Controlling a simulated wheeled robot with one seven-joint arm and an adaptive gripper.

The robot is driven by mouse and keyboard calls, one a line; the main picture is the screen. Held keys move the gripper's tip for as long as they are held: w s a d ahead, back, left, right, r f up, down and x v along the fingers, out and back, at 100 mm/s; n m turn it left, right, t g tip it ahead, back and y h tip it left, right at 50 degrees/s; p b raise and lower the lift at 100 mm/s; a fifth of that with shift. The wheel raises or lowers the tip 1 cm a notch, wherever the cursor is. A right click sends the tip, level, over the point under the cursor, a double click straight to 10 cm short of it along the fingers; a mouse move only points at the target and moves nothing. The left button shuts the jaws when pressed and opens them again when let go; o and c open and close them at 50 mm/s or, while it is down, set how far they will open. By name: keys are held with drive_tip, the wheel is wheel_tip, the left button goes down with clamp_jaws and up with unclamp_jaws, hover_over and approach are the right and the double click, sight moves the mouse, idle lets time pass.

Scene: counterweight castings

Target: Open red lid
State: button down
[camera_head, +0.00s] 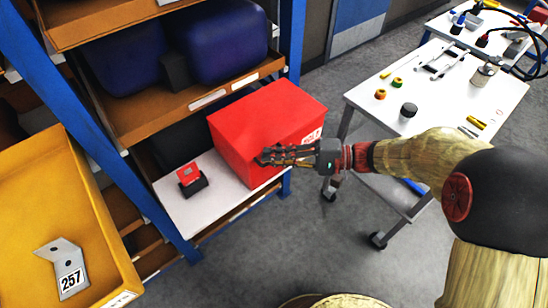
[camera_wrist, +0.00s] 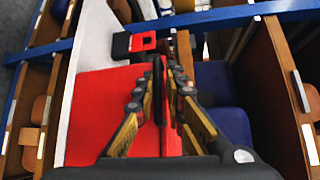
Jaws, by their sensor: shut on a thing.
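The red box (camera_head: 240,146) stands on a white shelf board in the rack. Its red lid (camera_head: 270,108) forms the top face and looks flat, with no gap that I can make out. My gripper (camera_head: 262,157) reaches in from the right across the front of the box, at the lid's front side. In the wrist view, the fingers of my gripper (camera_wrist: 165,75) are drawn together at a thin dark edge over the red surface (camera_wrist: 100,110). They are shut on what seems to be part of the lid. The exact contact is hidden by the fingers.
A small red block on a black base (camera_head: 191,179) sits left of the box on the white board (camera_head: 210,212). Blue bins (camera_head: 228,42) fill the shelf above. A blue post (camera_head: 100,120) and yellow tray (camera_head: 40,190) stand left. A tool table (camera_head: 440,95) is right.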

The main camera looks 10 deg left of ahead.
drive_tip(key=shift+s+f, duration=0.15)
drive_tip(key=shift+f, duration=0.2)
drive_tip(key=shift+r+p, duration=0.25)
drive_tip(key=shift+p, duration=0.25)
drive_tip(key=shift+r, duration=0.1)
drive_tip(key=shift+r+m+h+p, duration=0.3)
drive_tip(key=shift+r+p, duration=0.6)
drive_tip(key=shift+p, duration=0.2)
drive_tip(key=w+a+r+m+g+h+p, duration=0.1)
drive_tip(key=a+r+m+h+p, duration=0.1)
drive_tip(key=r+p, duration=0.55)
drive_tip(key=w+a+r+m+g+h+p, duration=0.15)
drive_tip(key=r+p, duration=0.35)
drive_tip(key=p, duration=0.5)
drive_tip(key=w+a+r+m+g+h+p, duration=0.1)
drive_tip(key=w+a+r+h+p, duration=0.3)
drive_tip(key=p, duration=1)
drive_tip(key=shift+w+a+r+m, duration=0.55)
drive_tip(key=shift+w+a+r, duration=1.3)
drive_tip(key=shift+a+r, duration=0.2)
drive_tip(key=shift+h, duration=0.25)
